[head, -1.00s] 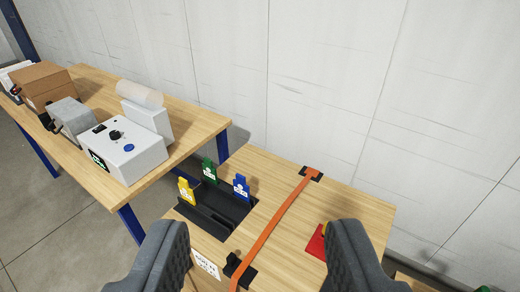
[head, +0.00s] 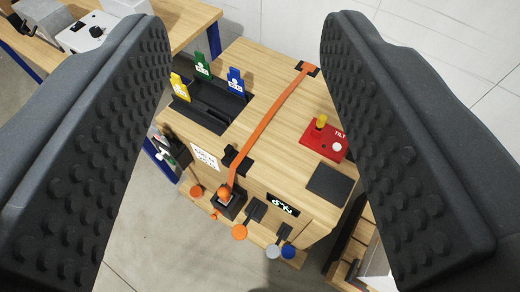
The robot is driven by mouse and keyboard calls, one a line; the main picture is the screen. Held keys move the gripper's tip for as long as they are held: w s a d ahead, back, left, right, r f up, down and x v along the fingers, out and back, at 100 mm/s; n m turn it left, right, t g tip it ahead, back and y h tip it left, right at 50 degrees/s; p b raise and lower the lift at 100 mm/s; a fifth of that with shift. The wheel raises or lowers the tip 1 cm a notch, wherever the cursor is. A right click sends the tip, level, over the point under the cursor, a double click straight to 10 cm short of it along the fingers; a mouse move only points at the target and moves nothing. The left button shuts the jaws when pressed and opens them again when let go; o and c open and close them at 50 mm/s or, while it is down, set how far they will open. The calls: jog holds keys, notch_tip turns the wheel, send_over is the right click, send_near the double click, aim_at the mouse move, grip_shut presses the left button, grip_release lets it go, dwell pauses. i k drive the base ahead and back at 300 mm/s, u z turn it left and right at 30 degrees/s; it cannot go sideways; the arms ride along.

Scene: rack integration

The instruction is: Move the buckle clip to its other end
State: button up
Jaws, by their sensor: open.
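An orange strap (head: 272,117) runs across the wooden cabinet top (head: 275,165). A black bracket (head: 308,69) sits at its far end. A black clip (head: 238,160) sits at its near end by the front edge. Below that edge, an orange-topped black fitting (head: 228,202) is on the cabinet front. I cannot tell which of these is the buckle clip. My gripper (head: 245,28) is open, its two ridged dark fingers spread wide on both sides of the view. Nothing shows between them in their grip, and the strap lies beyond them.
A black tray (head: 206,112) holds yellow, green and blue tags. Several coloured knobs stick out in front.

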aim_at(213, 217)
jog(key=u, duration=0.1)
jog(key=k, duration=1.55)
jog(key=u, duration=1)
jog(key=i, duration=1.05)
